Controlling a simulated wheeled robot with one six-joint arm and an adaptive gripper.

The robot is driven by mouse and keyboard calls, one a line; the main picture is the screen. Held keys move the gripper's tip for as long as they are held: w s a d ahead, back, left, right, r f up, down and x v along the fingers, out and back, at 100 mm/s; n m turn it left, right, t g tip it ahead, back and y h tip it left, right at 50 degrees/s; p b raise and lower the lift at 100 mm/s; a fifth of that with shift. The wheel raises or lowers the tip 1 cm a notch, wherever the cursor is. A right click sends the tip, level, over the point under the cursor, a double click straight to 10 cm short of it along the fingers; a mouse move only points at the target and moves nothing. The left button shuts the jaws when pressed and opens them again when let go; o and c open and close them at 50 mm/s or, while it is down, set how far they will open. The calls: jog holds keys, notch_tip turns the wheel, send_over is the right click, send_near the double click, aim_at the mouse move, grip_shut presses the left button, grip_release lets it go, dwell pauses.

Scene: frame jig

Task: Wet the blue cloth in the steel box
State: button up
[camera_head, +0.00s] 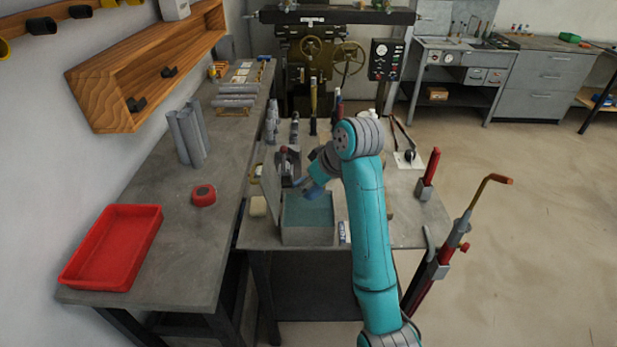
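The steel box (306,236) stands open near the front edge of the middle bench, with blue-green liquid (308,211) inside. A small blue patch (314,190) shows just above the box's back rim, at the end of my arm; it may be the blue cloth, but it is too small to be sure. My gripper (302,182) is over the back of the box, largely hidden by my wrist. Its fingers are too small to read, so I cannot tell whether it is open or holds anything.
An upright grey plate (271,188) and a pale block (258,206) stand left of the box. A red tray (112,247) and red tape roll (203,195) lie on the left bench. A red stand (430,174) is at the right edge.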

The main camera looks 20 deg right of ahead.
jog(key=shift+f, duration=4.7)
jog(key=shift+r, duration=3.5)
jog(key=shift+d, duration=0.1)
